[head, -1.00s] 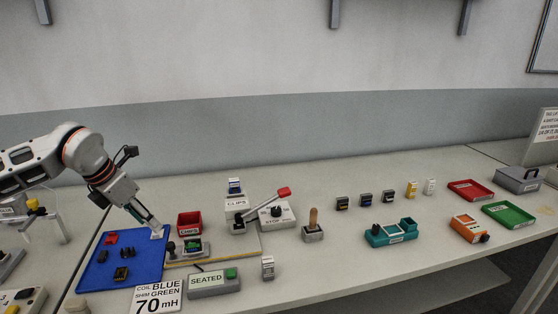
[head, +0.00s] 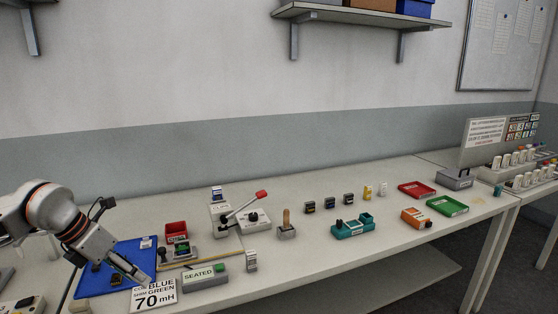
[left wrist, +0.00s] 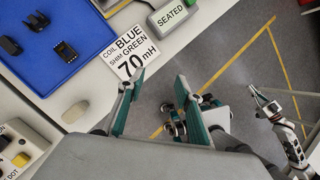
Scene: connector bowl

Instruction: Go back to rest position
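My left gripper (head: 143,280) is at the front right corner of the blue mat in the head view, by the white "70 mH" card (head: 154,296). In the left wrist view its two fingers (left wrist: 158,90) are apart with nothing between them, over the table's front edge and the floor. My right arm's gripper (left wrist: 262,98) shows at the right of the left wrist view, over the floor, away from the table. Its fingers are too small to judge. It is not visible in the head view.
The blue mat (head: 132,256) holds dark parts and a small white piece (head: 146,242). The grey "SEATED" box (head: 204,276) stands right of the card. A lever press (head: 238,208), a red bin (head: 176,230) and a teal fixture (head: 352,226) stand further along the table.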

